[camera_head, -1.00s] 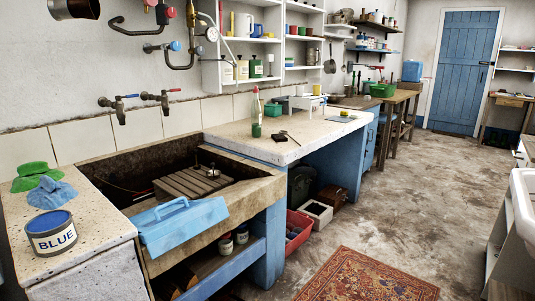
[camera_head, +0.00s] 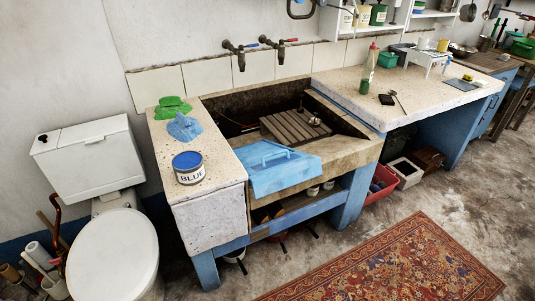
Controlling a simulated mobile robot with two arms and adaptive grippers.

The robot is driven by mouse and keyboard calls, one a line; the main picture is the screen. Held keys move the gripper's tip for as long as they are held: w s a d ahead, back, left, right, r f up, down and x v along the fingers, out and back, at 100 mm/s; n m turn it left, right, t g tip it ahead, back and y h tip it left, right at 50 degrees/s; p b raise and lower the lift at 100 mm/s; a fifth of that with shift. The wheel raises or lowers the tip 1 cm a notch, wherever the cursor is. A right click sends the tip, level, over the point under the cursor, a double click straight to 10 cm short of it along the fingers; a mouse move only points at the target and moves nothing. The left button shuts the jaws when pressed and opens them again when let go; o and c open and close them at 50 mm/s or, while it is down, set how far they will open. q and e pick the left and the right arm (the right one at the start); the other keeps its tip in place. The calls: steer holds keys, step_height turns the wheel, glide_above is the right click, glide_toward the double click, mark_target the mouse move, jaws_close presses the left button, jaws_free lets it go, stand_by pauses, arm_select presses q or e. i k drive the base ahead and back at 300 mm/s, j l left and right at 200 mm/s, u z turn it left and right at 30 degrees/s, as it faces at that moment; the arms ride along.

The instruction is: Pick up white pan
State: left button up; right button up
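I cannot pick out a white pan with certainty. A small white rack-like object (camera_head: 427,60) stands at the back of the stone counter (camera_head: 350,83), its contents too small to tell. A shallow metallic pan or bowl (camera_head: 462,49) sits on the wooden bench at the far right. A dark pan (camera_head: 468,12) hangs on the wall at the upper right. Neither of my grippers shows in the head view.
A stone washtrough (camera_head: 352,151) holds a wooden slatted board (camera_head: 292,127). A blue paint tin (camera_head: 188,168) stands at left, beside a white toilet (camera_head: 112,255). A patterned rug (camera_head: 395,265) covers part of the floor.

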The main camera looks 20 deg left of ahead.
mark_target(237, 257)
steer(key=u, duration=1.05)
